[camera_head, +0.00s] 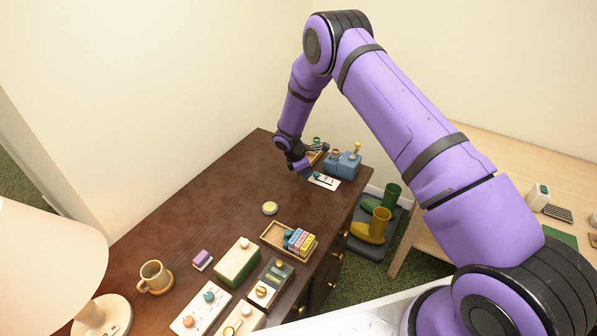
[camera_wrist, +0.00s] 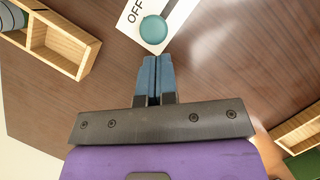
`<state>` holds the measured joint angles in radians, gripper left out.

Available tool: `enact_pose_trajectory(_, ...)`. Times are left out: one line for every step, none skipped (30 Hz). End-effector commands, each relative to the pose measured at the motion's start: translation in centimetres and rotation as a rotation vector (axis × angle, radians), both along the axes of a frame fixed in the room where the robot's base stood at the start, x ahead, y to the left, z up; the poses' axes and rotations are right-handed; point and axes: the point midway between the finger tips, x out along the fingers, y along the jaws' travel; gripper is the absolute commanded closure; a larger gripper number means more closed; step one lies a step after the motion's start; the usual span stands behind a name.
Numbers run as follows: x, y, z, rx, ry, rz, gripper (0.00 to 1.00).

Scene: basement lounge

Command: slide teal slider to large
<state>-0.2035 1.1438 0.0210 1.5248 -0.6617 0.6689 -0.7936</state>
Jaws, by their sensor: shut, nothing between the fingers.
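A white plate (camera_head: 328,183) with a teal slider knob (camera_head: 317,175) lies near the far end of the dark brown table. In the wrist view the round teal knob (camera_wrist: 153,30) sits at the near end of the plate (camera_wrist: 135,14), beside a dark slot and the printed letters "OFF". No "large" mark can be read. My gripper (camera_head: 306,172) is low over the table at the plate's left end. In the wrist view its blue fingertips (camera_wrist: 154,60) are shut and empty, just short of the knob; I cannot tell whether they touch.
A blue block with knobs (camera_head: 345,164) stands behind the plate, and a wooden tray (camera_wrist: 85,57) lies nearby. A tray of coloured blocks (camera_head: 275,240), a round disc (camera_head: 270,208), a mug (camera_head: 153,277) and several boxes stand nearer. The left middle of the table is clear.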

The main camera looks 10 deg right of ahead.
Motion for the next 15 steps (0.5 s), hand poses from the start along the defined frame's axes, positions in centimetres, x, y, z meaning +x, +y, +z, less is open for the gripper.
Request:
enact_pose_trajectory(0.01,-0.28,0.04,0.0,0.0,-0.001,1.0)
enact_pose_trajectory(0.01,-0.38,0.03,0.0,0.0,-0.001,1.0)
enact_pose_trajectory(0.01,-0.47,0.04,0.0,0.0,-0.001,1.0)
enact_pose_trajectory(0.01,-0.51,0.03,0.0,0.0,-0.001,1.0)
enact_pose_trajectory(0.01,-0.55,0.04,0.0,0.0,-0.001,1.0)
enact_pose_trajectory(0.01,-0.56,0.04,0.0,-0.001,-0.001,1.0)
enact_pose_trajectory(0.02,-0.56,0.04,0.0,-0.001,-0.001,1.0)
enact_pose_trajectory(0.02,-0.56,0.04,0.0,-0.001,-0.001,1.0)
enact_pose_trajectory(0.02,-0.56,0.04,0.0,-0.001,-0.001,1.0)
enact_pose_trajectory(0.02,-0.56,0.04,0.0,-0.001,-0.001,1.0)
enact_pose_trajectory(0.02,-0.54,0.04,0.0,0.0,-0.001,1.0)
enact_pose_trajectory(0.01,-0.55,0.04,0.0,0.0,-0.001,1.0)
enact_pose_trajectory(-0.01,-0.57,0.05,0.0,0.0,-0.001,1.0)
enact_pose_trajectory(-0.09,-0.66,0.05,0.0,0.0,-0.001,1.0)
enact_pose_trajectory(-0.28,-0.87,0.05,0.0,0.0,-0.001,1.0)
